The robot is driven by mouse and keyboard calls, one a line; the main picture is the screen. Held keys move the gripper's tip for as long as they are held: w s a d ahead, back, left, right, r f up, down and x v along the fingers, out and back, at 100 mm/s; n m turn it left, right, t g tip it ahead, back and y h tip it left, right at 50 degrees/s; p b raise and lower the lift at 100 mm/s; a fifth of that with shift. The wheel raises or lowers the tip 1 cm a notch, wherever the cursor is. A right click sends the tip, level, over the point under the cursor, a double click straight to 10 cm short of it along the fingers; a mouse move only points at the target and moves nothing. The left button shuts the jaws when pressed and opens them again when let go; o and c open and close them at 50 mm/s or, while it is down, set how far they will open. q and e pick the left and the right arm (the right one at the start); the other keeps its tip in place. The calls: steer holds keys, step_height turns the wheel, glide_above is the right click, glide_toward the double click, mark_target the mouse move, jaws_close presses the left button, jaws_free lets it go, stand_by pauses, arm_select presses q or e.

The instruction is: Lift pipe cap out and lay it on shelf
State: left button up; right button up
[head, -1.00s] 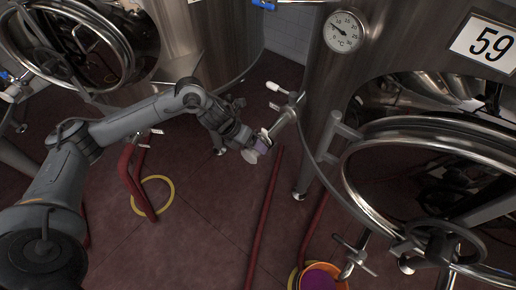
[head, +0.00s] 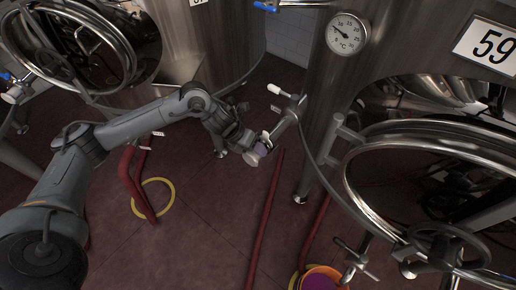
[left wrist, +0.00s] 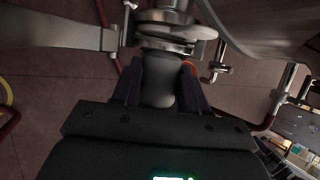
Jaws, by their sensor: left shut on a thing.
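My left gripper (head: 256,147) is at the lower end of the short metal pipe (head: 286,121) that slants from the right tank. In the left wrist view its two dark fingers (left wrist: 158,88) are shut on a grey rounded piece, which looks like the pipe cap (left wrist: 160,78). The cap is in line with the pipe's clamped fitting (left wrist: 166,45) and close to it; I cannot tell whether they touch. In the head view a pale round end (head: 252,158) shows at the fingers. My right gripper is not in view. I cannot make out a shelf in the head view.
The right tank with its gauge (head: 347,33) and round open hatch (head: 347,185) stands close to the right. A white-handled valve (head: 280,91) sits on the pipe. Red hoses (head: 265,215) and an orange bucket (head: 337,270) are on the floor. Cluttered pale items (left wrist: 298,150) show at the lower right of the wrist view.

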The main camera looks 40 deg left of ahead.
arm_select(q)
steer(key=shift+r+p, duration=0.3)
steer(key=shift+r, duration=0.25)
step_height(320, 180, up, 3)
steer(key=shift+r+p, duration=0.15)
steer(key=shift+p, duration=0.6)
steer(key=d+r+p, duration=0.3)
steer(key=d+r, duration=0.3)
steer(key=d, duration=0.5)
steer(key=shift+s+d+r+p, duration=0.25)
steer(key=shift+s+d+p, duration=0.1)
steer(key=shift+s+d, duration=0.05)
steer(key=shift+r, duration=0.1)
step_height(320, 180, up, 7)
steer(key=p, duration=0.6)
